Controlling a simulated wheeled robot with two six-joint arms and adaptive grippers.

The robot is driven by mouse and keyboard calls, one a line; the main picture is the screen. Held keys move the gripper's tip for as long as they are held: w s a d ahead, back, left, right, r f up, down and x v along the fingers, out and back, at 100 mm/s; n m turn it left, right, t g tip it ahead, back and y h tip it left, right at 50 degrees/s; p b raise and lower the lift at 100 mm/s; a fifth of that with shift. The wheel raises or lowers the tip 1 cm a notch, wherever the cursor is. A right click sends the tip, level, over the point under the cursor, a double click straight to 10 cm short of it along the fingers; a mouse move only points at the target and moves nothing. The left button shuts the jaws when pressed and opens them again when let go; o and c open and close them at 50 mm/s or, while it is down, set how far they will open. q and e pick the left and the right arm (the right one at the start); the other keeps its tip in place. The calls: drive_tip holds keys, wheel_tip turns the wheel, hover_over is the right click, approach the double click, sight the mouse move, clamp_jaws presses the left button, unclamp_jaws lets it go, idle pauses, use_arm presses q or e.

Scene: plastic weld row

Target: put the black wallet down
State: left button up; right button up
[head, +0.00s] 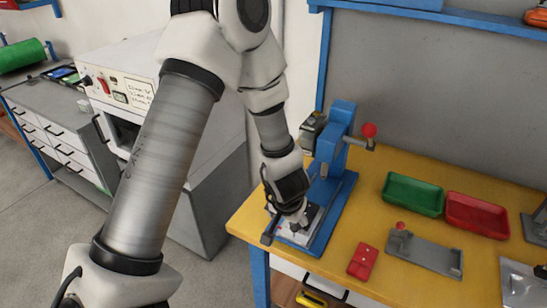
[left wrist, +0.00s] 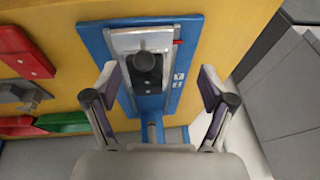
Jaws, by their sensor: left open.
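I cannot make out a black wallet for certain in either view. My left gripper (head: 296,211) is over the base of the blue press (head: 345,125) at the table's left end. In the left wrist view my left gripper (left wrist: 158,80) is open, its two fingers wide apart. Between and beyond the fingers is a dark grey, rounded part (left wrist: 146,64) on a pale metal plate (left wrist: 128,41), set on the press's blue base (left wrist: 182,35). I cannot tell whether the fingers touch anything. My right gripper is not in view.
The yellow table (head: 378,173) also holds a green tray (head: 413,195), a red tray (head: 477,215), a red block (head: 363,261) and a grey fixture (head: 428,254). A white machine (head: 125,88) stands left of the press. Bare tabletop lies between the press and the green tray.

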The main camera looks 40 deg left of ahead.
use_arm(q)
drive_tip(key=s+d+f+m+g+h, duration=0.1)
drive_tip(key=s+d+f, duration=0.3)
drive_tip(key=s+f, duration=0.5)
drive_tip(key=s+d+f+g+h, duration=0.1)
drive_tip(key=s+d+f, duration=0.3)
drive_tip(key=s+f, duration=0.5)
drive_tip(key=shift+s+f+m+g, duration=0.4)
drive_tip(key=shift+s+g, duration=0.2)
drive_tip(key=shift+s, duration=0.45)
